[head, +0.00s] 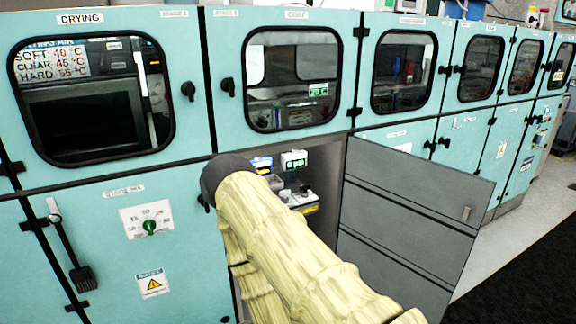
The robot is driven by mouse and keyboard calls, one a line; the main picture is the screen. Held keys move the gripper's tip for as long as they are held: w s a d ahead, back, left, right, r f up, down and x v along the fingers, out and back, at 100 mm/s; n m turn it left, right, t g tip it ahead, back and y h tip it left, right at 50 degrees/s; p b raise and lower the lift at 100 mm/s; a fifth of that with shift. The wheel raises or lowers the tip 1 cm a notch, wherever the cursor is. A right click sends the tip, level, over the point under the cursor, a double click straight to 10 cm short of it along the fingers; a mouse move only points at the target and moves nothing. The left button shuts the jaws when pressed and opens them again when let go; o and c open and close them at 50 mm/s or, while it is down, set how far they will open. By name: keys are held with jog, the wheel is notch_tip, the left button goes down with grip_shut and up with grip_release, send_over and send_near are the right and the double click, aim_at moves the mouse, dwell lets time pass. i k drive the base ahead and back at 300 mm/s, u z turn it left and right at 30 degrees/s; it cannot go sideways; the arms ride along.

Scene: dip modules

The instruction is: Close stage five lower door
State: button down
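One lower door (410,215) stands wide open, swung out toward the right, with its grey inner face showing. It appears hinged at the right side of its opening, and no stage label on it can be read. The opening (325,160) shows a dim compartment with small equipment inside. My arm, in a pale yellow sleeve, crosses in front of the opening and hides much of it. A dark rounded joint of my arm is near the left edge of the opening. My gripper cannot be made out.
Upper windowed doors (295,75) run along the teal cabinet row and look shut. A lower left panel (130,250) carries a green knob (149,227). A black hanging tool (75,255) is at far left. Dark matting (530,260) covers the floor at right.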

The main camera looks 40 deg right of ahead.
aim_at(402, 228)
jog(key=z, duration=3)
jog(key=i, duration=3.8)
jog(key=u, duration=3.7)
